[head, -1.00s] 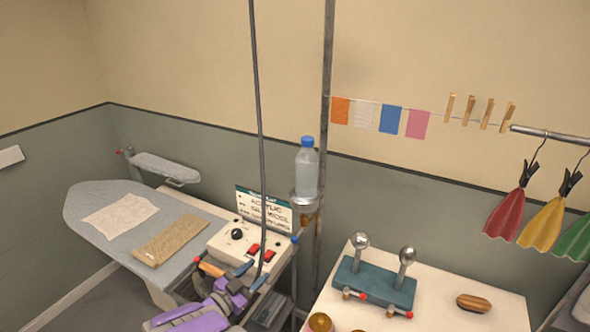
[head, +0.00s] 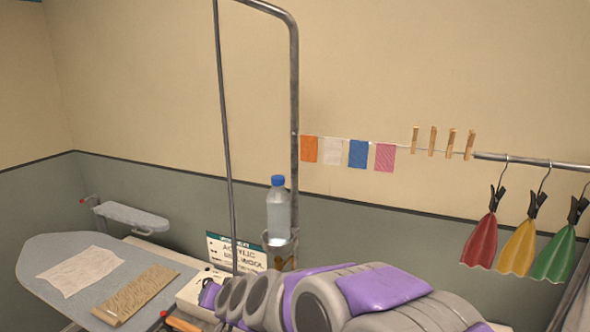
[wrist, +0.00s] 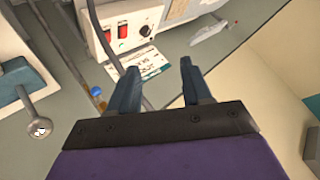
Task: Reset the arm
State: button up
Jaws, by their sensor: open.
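My gripper (wrist: 158,72) shows in the wrist view with its two blue-grey fingers spread apart and nothing between them. Beyond the fingertips are the control box (wrist: 128,18) with two red switches and the printed sign (wrist: 142,64). In the head view my purple and grey arm crosses the bottom middle; its gripper fingers cannot be made out there. The arm hides most of the control box (head: 190,291) and the table behind it.
An ironing board (head: 50,249) with two cloths stands at left. A bottle (head: 278,214) sits in a holder on the metal pole (head: 294,120). A hanging cable (head: 223,130) runs down beside it. Cloth swatches, pegs and hung garments (head: 517,248) line the right.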

jog(key=s+d+f+g+h+b, duration=0.1)
jog(key=s+d+f+g+h, duration=0.1)
jog(key=s+d, duration=0.8)
jog(key=s+d+f+g+h+b, duration=0.1)
jog(key=s+d+g, duration=0.3)
jog(key=s+d, duration=0.7)
jog(key=s+d+f+g+h+b, duration=0.1)
jog(key=s+d+f+g+h, duration=0.2)
jog(key=s+d, duration=0.8)
jog(key=s+g, duration=0.1)
jog(key=s, duration=0.3)
jog(key=shift+s+f+n+h, duration=0.15)
jog(key=shift+s+n+h, duration=0.15)
jog(key=shift+n, duration=0.1)
jog(key=shift+a, duration=0.1)
